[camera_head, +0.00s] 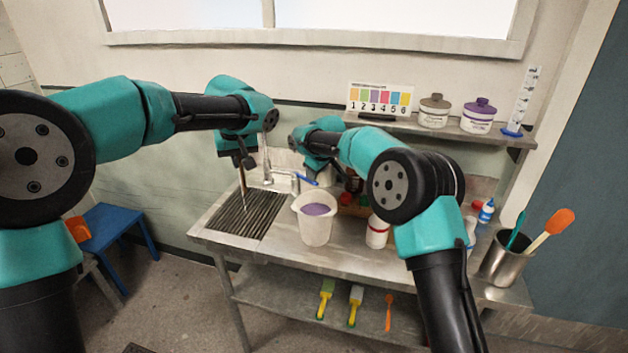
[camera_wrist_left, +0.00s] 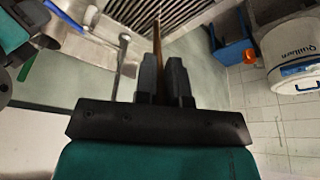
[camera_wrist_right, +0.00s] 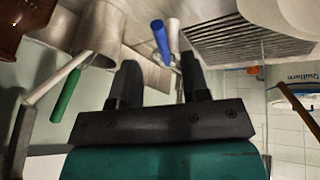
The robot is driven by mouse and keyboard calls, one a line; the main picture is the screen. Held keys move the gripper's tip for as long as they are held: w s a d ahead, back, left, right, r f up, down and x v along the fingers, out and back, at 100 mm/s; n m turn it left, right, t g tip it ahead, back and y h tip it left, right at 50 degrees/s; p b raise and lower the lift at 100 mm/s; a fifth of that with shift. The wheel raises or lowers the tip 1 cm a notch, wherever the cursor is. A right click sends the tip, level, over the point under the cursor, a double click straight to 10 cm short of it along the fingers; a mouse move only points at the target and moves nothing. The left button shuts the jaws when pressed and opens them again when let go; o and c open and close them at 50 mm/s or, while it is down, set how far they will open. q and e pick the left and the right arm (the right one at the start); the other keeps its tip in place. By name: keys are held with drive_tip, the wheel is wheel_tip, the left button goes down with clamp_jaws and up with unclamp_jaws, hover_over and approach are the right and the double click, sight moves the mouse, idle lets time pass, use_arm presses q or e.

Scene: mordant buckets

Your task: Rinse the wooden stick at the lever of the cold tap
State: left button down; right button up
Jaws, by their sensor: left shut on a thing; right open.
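My left gripper (camera_head: 243,161) is shut on the upper part of the wooden stick (camera_head: 243,180), which points down over the slatted drain grate (camera_head: 262,206). The stick also shows between the jaws in the left wrist view (camera_wrist_left: 157,42). The metal tap spout (camera_head: 267,165) stands just right of it. My right gripper (camera_wrist_right: 160,80) is open. A blue lever (camera_wrist_right: 160,40) and a white lever (camera_wrist_right: 173,34) show beyond and between its fingers. The blue lever also shows in the head view (camera_head: 306,179). Contact between the right fingers and either lever cannot be told.
A white pitcher (camera_head: 316,225) with purple liquid stands right of the grate. A red-and-white bottle (camera_head: 377,233) and a metal cup (camera_head: 504,262) of tools stand further right. A shelf (camera_head: 450,132) above carries jars. A green handle (camera_wrist_right: 65,96) shows left of my right gripper.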

sight(305, 179)
drive_tip(key=shift+x, duration=2.65)
drive_tip(key=shift+c, duration=0.3)
clamp_jaws()
